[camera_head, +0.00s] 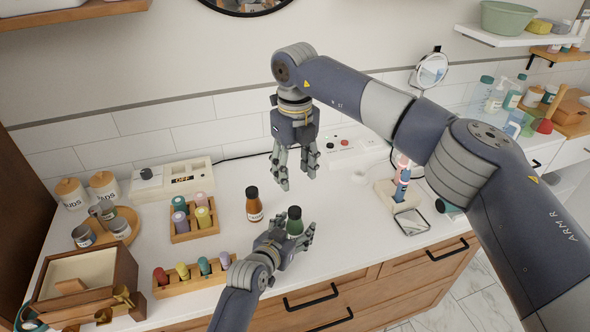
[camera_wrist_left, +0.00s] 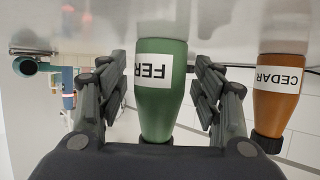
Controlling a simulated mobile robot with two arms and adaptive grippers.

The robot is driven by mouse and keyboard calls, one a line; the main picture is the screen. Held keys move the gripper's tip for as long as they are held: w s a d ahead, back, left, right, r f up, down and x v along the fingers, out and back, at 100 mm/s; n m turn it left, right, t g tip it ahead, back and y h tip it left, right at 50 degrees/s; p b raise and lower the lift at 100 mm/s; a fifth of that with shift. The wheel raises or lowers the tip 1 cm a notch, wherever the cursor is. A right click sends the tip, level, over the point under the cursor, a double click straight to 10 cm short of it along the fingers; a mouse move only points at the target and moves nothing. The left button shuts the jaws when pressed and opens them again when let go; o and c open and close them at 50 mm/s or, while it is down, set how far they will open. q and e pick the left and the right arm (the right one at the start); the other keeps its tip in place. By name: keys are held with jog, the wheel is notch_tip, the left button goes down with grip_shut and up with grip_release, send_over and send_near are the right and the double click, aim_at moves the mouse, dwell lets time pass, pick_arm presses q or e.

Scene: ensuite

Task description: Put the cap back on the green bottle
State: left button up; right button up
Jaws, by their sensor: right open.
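The green bottle (camera_head: 294,222) stands upright on the white counter. It also shows in the left wrist view (camera_wrist_left: 161,90), upside down, with a white label. My left gripper (camera_head: 295,238) is open around the bottle, with a finger on each side and narrow gaps between. It also shows in the left wrist view (camera_wrist_left: 161,85). My right gripper (camera_head: 294,180) is open, pointing down behind the bottles, with nothing visible in it. I cannot make out a loose cap.
A brown bottle with a dark cap (camera_head: 253,205) stands close to the left of the green one. Counter between is clear.

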pick_arm(q)
jog(key=shift+s, duration=0.1)
jog(key=v, duration=1.1)
jog(key=shift+s+a+r, duration=0.15)
jog(key=shift+s+a, duration=0.15)
dwell(0.4)
